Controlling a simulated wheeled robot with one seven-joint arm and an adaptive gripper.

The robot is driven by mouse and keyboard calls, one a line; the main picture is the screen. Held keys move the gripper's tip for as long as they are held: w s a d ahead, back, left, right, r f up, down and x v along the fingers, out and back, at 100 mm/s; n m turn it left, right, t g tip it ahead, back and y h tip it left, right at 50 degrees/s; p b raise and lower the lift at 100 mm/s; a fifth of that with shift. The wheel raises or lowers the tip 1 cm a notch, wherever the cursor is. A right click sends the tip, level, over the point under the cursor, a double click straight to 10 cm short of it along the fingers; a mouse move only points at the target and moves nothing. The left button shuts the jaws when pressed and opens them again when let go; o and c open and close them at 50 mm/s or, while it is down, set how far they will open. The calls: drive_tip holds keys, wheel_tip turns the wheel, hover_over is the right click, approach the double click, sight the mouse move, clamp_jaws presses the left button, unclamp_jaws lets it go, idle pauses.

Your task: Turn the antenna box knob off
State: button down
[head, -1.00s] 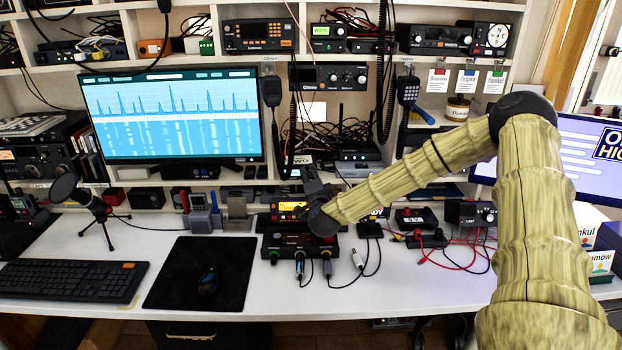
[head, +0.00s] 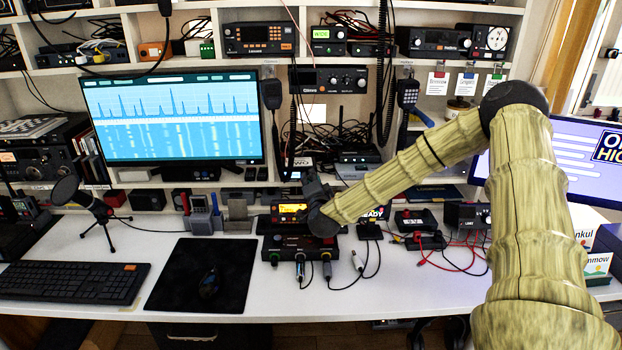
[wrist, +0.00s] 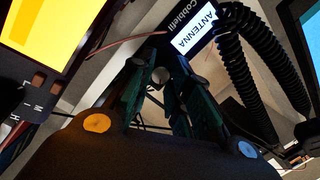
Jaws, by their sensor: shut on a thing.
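The antenna box (wrist: 178,16) is dark, with a white ANTENNA label, at the top middle of the wrist view. My gripper (wrist: 160,88) reaches up to it with dark green fingers on either side of a small round grey knob (wrist: 161,75). The fingers are shut on this knob, which is largely hidden by them; its turned position cannot be read. In the head view my gripper (head: 312,186) is at the back of the desk, behind the yellow-lit radio, and hides the knob.
A radio with a yellow display (head: 291,209) stands close beside my gripper, with a switch box (head: 300,247) in front. A black coiled cord (wrist: 243,70) runs close on the right in the wrist view. A monitor (head: 172,118) stands left; cabled boxes (head: 415,219) stand right.

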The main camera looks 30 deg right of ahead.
drive_tip(key=n+p, duration=0.2)
drive_tip(key=n, duration=0.2)
drive_tip(key=n+g+p, duration=0.1)
drive_tip(key=n+p, duration=0.1)
drive_tip(key=n, duration=0.3)
drive_tip(key=shift+g+h, duration=0.3)
drive_tip(key=shift+n, duration=0.4)
drive_tip(key=c, duration=1.3)
unclamp_jaws()
drive_tip(key=shift+r, duration=0.1)
drive_tip(key=v, duration=1.2)
